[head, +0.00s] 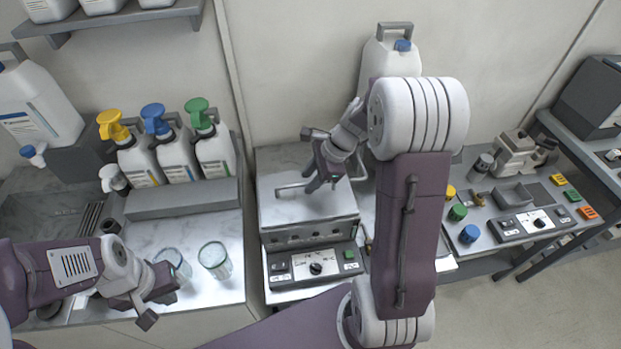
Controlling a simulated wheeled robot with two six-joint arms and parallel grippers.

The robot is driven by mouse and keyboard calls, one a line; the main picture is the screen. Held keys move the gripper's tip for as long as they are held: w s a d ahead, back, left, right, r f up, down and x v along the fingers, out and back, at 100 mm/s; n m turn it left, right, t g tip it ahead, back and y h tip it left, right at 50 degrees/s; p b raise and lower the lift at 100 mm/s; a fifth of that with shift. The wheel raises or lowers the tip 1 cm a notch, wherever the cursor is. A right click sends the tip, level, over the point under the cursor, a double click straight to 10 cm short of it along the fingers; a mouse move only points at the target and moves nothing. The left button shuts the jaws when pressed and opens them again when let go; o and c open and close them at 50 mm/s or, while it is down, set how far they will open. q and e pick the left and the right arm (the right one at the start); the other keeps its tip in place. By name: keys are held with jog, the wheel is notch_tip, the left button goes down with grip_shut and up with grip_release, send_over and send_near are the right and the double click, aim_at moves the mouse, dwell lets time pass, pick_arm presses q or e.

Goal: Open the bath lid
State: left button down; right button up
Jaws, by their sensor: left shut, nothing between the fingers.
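The bath is a box-shaped unit on the counter in the middle of the head view. Its grey lid (285,213) lies flat on top and looks closed. A thin bar handle (290,188) shows on the lid, on both sides of my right gripper. My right gripper (318,180) is over the lid at the handle and hides the handle's middle. Whether its fingers are around the bar or only above it cannot be made out. My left gripper (160,300) is shut and empty, low over the left counter beside two glass beakers.
Beakers (214,261) stand on the left counter, close to my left gripper. Pump bottles (175,155) stand on a ledge behind them. The bath's control panel (315,268) faces front. A white canister (390,60) stands behind my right arm. Coloured knobs (469,233) are to the right.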

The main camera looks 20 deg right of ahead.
jog(key=shift+d, duration=0.1)
grip_shut()
dwell(1.2)
